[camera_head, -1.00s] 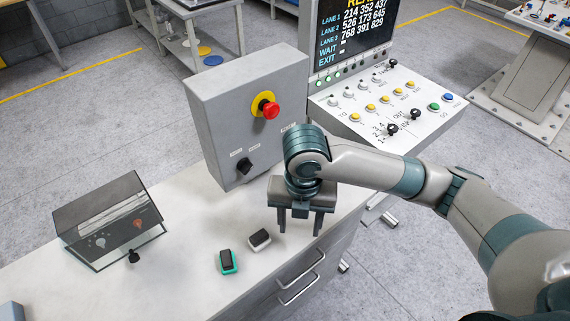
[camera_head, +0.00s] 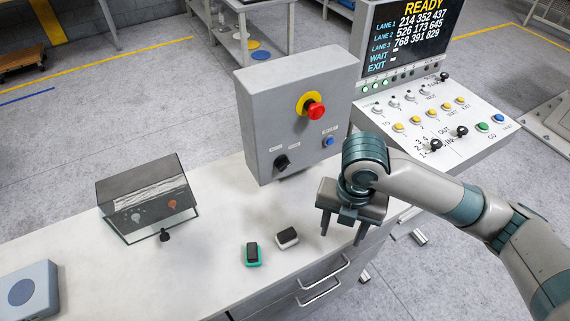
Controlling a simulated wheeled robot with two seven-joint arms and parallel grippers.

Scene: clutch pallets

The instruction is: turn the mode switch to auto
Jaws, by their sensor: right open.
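The mode switch appears to be the black rotary knob (camera_head: 282,162) low on the front of the grey control box (camera_head: 262,110). Two small labels sit above it, too small to read. A red emergency button (camera_head: 315,111) on a yellow ring and a blue button (camera_head: 328,141) are on the same face. My right gripper (camera_head: 341,234) is open and empty, fingers pointing down, to the right of the knob and in front of the box, touching nothing visible. My left gripper is not in view.
A green-and-black block (camera_head: 253,255) and a white-and-black block (camera_head: 287,238) lie on the counter (camera_head: 195,270). A clear-lidded case (camera_head: 140,195) stands left, a blue-grey box (camera_head: 28,293) at the far left. A sloped console (camera_head: 425,122) with knobs and a screen stands right.

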